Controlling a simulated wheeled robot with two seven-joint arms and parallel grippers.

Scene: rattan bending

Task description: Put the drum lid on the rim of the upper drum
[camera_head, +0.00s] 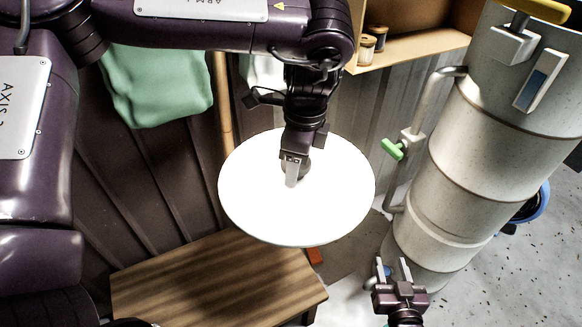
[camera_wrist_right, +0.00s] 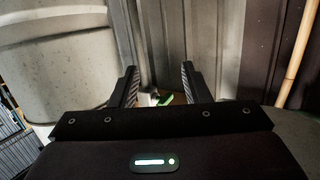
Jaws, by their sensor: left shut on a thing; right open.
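The drum lid (camera_head: 255,212) is a round white disc, bright and nearly flat, hanging above the wooden bench in the head view. My left gripper (camera_head: 291,178) comes down from above and is shut on the lid near its middle; the grip itself is partly hidden. The pale grey drum column (camera_head: 465,185), banded into stacked sections, stands to the right of the lid, apart from it. The upper drum (camera_head: 535,80) reaches the picture's top edge; I cannot make out its open rim. My right gripper (camera_head: 392,270) is open and empty, low beside the column.
A wooden bench (camera_head: 215,285) is below the lid. A side pipe with a green valve handle (camera_head: 392,149) stands between lid and column. A shelf with small spools (camera_head: 372,40) and a green cloth (camera_head: 157,85) are behind. The column also shows in the right wrist view (camera_wrist_right: 60,70).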

